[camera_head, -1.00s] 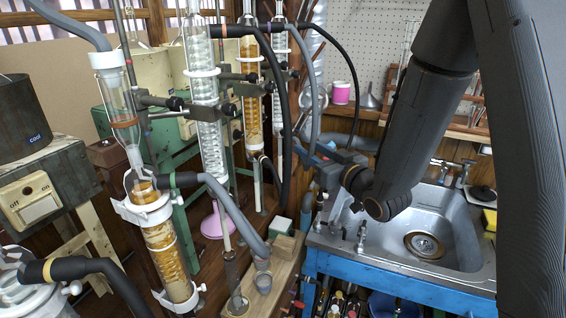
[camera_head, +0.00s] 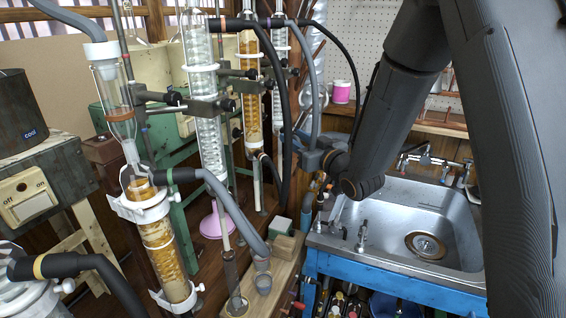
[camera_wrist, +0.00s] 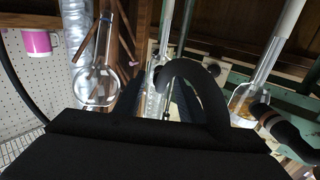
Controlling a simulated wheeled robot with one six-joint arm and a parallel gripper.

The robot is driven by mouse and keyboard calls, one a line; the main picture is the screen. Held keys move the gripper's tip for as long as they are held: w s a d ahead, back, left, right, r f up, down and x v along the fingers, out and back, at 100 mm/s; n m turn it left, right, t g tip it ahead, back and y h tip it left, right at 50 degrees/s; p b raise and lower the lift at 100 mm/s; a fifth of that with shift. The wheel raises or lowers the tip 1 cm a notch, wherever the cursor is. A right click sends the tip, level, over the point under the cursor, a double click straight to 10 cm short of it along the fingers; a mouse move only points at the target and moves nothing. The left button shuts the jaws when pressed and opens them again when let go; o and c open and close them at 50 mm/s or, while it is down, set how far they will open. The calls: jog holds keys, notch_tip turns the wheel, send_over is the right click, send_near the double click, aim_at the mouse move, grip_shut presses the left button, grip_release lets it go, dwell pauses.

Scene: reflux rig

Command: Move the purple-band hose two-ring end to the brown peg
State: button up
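My gripper (camera_head: 312,158) is beside the lower end of a grey hose (camera_head: 317,85) in the head view. This hose hangs from the upper part of a rear glass column. I cannot make out a purple band or two rings on it, and its lower end is partly hidden at my gripper. In the wrist view a dark hose loop (camera_wrist: 197,85) arches just beyond the black gripper body, which fills the bottom. I cannot single out the brown peg.
Several glass columns stand left of my arm, including an amber-filled one (camera_head: 165,248) in front. Other hoses hang among them, such as a black one (camera_head: 278,75). A steel sink (camera_head: 395,215) is at the right. A pink mug (camera_head: 341,91) stands behind.

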aim_at(293, 137)
jog(key=shift+x, duration=0.95)
jog(key=shift+b, duration=0.35)
dwell(0.5)
grip_shut()
jog(key=shift+s+d, duration=0.15)
jog(key=shift+s, duration=0.05)
jog(key=shift+p+v, duration=0.45)
jog(key=shift+v, duration=2.35)
